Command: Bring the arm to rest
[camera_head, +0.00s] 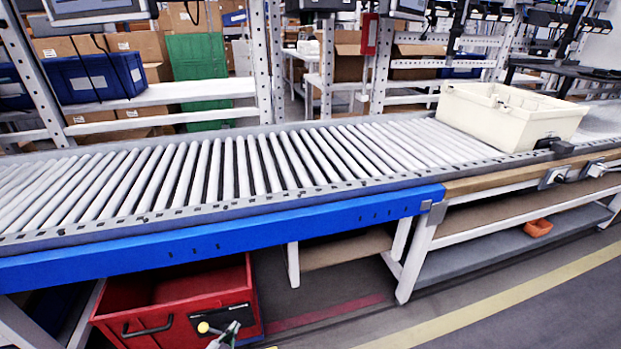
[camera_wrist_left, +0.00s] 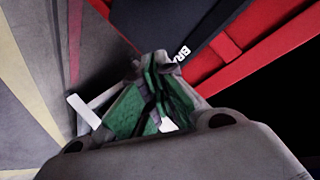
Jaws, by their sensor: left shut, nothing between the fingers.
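My left gripper (camera_head: 232,328) shows at the bottom edge of the head view, in front of the red bin (camera_head: 165,288) under the conveyor. Only its tip end is in that view; the rest of the arm is out of frame. In the left wrist view my left gripper (camera_wrist_left: 157,68) has its green-padded fingers together with nothing between them. Parts of a red surface (camera_wrist_left: 285,35) and a dark panel with white letters (camera_wrist_left: 215,30) lie beyond the fingers there. My right gripper is not in view.
A roller conveyor (camera_head: 240,165) with a blue front rail (camera_head: 220,235) crosses the head view. A cream crate (camera_head: 490,120) sits on it at the right. A small orange bin (camera_head: 538,228) is on the lower shelf. Open floor (camera_head: 500,310) lies at the lower right.

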